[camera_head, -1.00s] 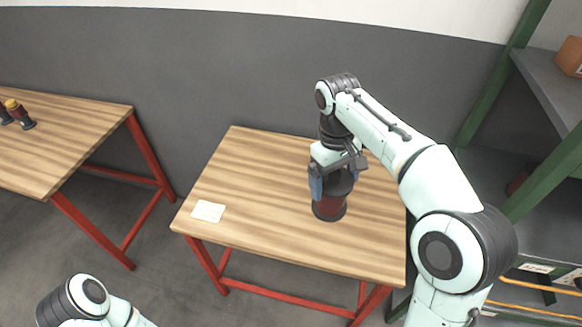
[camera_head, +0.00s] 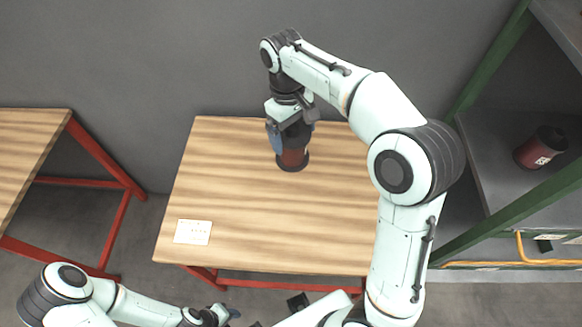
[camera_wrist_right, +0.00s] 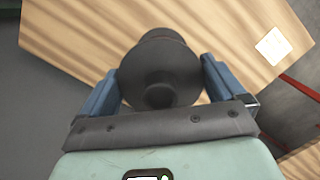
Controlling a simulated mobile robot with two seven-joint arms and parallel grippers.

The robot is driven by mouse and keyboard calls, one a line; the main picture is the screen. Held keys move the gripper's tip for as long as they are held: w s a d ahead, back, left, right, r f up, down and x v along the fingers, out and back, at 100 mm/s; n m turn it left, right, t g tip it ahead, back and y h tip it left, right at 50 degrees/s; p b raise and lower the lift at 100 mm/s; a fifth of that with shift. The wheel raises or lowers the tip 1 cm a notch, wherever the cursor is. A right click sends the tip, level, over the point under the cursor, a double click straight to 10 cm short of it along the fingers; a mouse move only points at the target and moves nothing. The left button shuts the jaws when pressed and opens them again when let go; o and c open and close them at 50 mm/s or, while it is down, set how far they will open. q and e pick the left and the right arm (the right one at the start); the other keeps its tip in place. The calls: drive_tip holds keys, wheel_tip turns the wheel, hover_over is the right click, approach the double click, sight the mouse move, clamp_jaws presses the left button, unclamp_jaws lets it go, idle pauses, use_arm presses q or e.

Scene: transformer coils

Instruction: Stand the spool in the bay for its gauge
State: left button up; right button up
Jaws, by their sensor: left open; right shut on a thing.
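The spool (camera_head: 292,158) has a dark red winding between black flanges. My right gripper (camera_head: 291,130) is shut on its upper part from above and holds it upright over the back part of the wooden table (camera_head: 240,205). I cannot tell whether its base touches the top. In the right wrist view the spool's black end (camera_wrist_right: 158,70) sits between the blue fingers of the right gripper (camera_wrist_right: 157,85). My left gripper (camera_head: 222,314) is open and empty, low at the bottom edge, in front of the table. No gauge bay is clearly visible.
A white card (camera_head: 193,232) with small unreadable print lies at the table's front left. Another dark red spool (camera_head: 541,147) with a label stands on the grey shelf at right, behind green posts. A second wooden table (camera_head: 25,150) is at left. Most of the middle table is clear.

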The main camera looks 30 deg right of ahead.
use_arm(q)
drive_tip(key=f+b, duration=0.1)
drive_tip(key=s+f, duration=0.1)
drive_tip(key=shift+s+f+b, duration=0.25)
drive_tip(key=shift+f+b, duration=0.1)
drive_tip(key=shift+b, duration=0.05)
use_arm(e)
wheel_tip(320, 180, down, 14)
drive_tip(key=shift+w+f, duration=0.15)
drive_tip(key=shift+f, duration=0.05)
use_arm(q)
drive_tip(key=shift+f, duration=0.1)
use_arm(e)
drive_tip(key=shift+f, duration=0.1)
drive_tip(key=o, duration=1.4)
drive_tip(key=shift+f, duration=0.1)
use_arm(q)
drive_tip(key=shift+s, duration=0.1)
